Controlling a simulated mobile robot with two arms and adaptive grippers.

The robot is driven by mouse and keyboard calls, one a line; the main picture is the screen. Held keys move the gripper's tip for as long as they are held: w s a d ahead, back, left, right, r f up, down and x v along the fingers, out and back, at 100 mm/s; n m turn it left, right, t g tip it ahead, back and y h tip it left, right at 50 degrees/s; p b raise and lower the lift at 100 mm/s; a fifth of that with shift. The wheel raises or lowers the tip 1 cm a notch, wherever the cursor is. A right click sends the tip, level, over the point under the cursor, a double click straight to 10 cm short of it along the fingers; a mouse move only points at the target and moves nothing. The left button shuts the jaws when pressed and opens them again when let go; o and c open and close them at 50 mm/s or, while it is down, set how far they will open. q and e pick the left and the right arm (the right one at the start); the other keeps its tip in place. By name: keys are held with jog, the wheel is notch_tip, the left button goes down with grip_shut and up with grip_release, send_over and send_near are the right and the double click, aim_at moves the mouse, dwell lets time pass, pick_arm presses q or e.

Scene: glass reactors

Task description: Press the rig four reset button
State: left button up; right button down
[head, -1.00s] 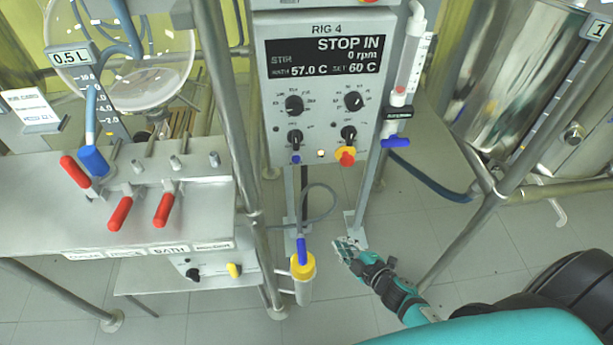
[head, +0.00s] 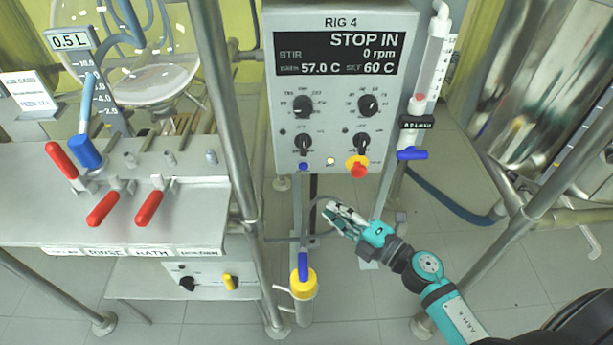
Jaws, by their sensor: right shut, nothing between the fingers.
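The rig four control box (head: 284,115) stands upright in the upper middle, with RIG 4 printed above a dark display reading STOP IN, 0 rpm, 57.0 C and SET 60 C. A small blue button (head: 303,167) sits at its lower left edge; I can read no reset label on it. Beside it are a small pale lit lamp (head: 330,161) and a red stop button (head: 358,170) on a yellow collar. My right gripper (head: 331,211) is shut and empty, below the box and apart from it in the picture. My left gripper is not in view.
A metal post (head: 232,120) stands left of the box. A syringe-like glass tube (head: 432,70) with a blue tap (head: 412,154) hangs at its right. A yellow-collared probe holder (head: 303,284) stands below. A bench with red-handled valves (head: 103,208) is at left.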

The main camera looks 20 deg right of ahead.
aim_at(304, 166)
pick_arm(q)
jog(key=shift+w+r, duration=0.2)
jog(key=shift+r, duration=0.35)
pick_arm(e)
jog(key=w+d+x, duration=0.1)
jog(key=d+x, duration=0.1)
jog(key=x, duration=0.9)
jog(key=shift+w, duration=0.55)
